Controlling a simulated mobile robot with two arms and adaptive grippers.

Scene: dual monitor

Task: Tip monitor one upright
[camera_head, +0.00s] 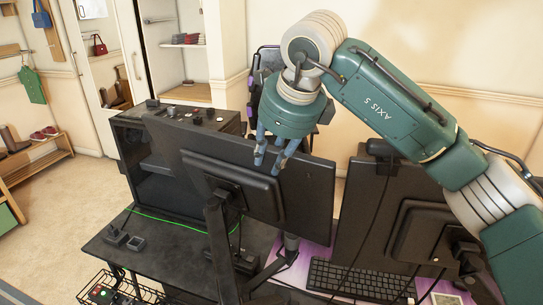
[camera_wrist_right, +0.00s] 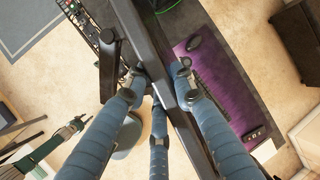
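Two black monitors stand on the desk with their backs to the head camera. The left monitor (camera_head: 303,198) has a top edge that slopes down to the right; how far it leans is hard to tell. The right monitor (camera_head: 362,222) is partly covered by my right arm. My right gripper (camera_head: 270,157) is at the left monitor's top edge, with two blue fingers in front of its back. In the right wrist view, the fingers (camera_wrist_right: 160,85) straddle the dark panel (camera_wrist_right: 145,40) and appear to touch both sides.
A black computer case (camera_head: 150,160) stands left of the monitors. A keyboard (camera_head: 358,281) lies on a purple mat (camera_head: 318,258), with a mouse (camera_wrist_right: 194,43) on it. A webcam (camera_head: 382,150) sits on the right monitor. A chair stands behind. Open floor lies left.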

